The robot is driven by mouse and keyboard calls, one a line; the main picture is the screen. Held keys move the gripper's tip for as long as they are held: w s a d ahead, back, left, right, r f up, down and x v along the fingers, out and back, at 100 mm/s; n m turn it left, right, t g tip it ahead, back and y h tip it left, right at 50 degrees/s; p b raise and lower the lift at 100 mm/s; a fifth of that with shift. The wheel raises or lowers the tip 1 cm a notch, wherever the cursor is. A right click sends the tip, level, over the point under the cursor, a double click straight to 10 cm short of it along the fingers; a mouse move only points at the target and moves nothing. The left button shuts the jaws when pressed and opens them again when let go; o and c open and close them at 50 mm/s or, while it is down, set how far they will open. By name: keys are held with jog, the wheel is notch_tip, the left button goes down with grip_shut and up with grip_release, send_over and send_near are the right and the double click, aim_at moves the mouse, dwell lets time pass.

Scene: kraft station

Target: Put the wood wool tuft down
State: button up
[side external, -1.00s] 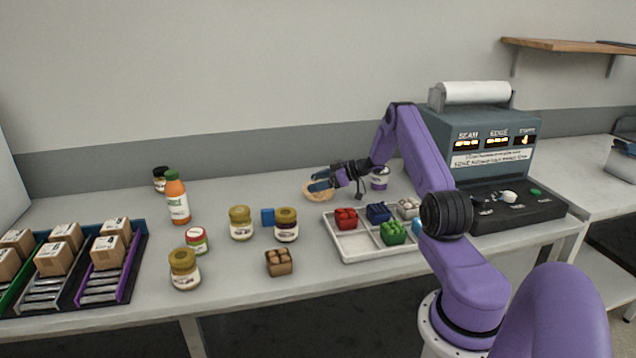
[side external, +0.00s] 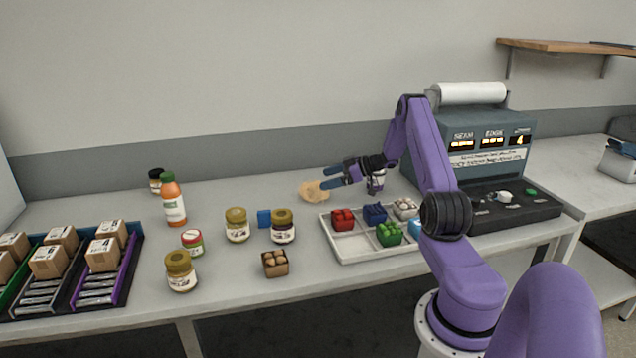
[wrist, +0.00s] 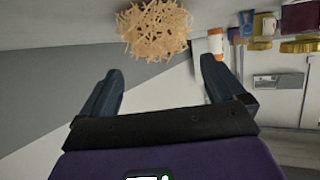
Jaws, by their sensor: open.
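The wood wool tuft (side external: 313,191) is a pale tan, shaggy clump resting on the table toward the back, left of the tray. In the wrist view the tuft (wrist: 154,29) lies beyond the fingertips, with a gap between. My gripper (side external: 330,177) is open and empty, its two blue fingers apart, just right of the tuft in the side view. The wrist view also shows both fingers of my gripper (wrist: 160,68) spread with nothing between them.
A white divided tray (side external: 345,247) holds red, blue, green and white items in front of my gripper. A grey sealing machine (side external: 490,165) stands at the right.

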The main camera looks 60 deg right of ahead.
jog(key=v, duration=0.6)
notch_tip(320, 180, up, 4)
jog(key=n+h, duration=0.1)
send_over(312, 189)
jog(key=shift+f, duration=0.15)
jog(key=w+a+r+n+g+h, duration=0.1)
jog(key=w+a+r, duration=0.2)
jog(key=a, duration=0.5)
jog(key=w+a+r+h, duration=0.1)
jog(key=w+a+r, duration=0.15)
jog(key=a, duration=0.55)
jog(key=s+a+r+g, duration=0.2)
jog(key=s+a, duration=0.1)
jog(key=a, duration=1)
jog(key=s+a+f+n+g, duration=0.1)
jog(key=s+a+g, duration=0.1)
jog(key=s+a, duration=0.45)
jog(key=s+a+n+g, duration=0.2)
jog(key=s+a, duration=0.1)
jog(key=s, duration=0.7)
jog(key=s+a+f+n+g, duration=0.1)
jog(key=s+a+g, duration=0.1)
jog(key=s+a, duration=0.5)
jog(key=s+d+n+g+h, duration=0.1)
jog(key=s+d+n+g, duration=0.1)
jog(key=s, duration=1.2)
jog(key=shift+s+d+f+g+h, duration=0.35)
jog(key=shift+d+g, duration=0.25)
jog(key=shift+d, duration=0.5)
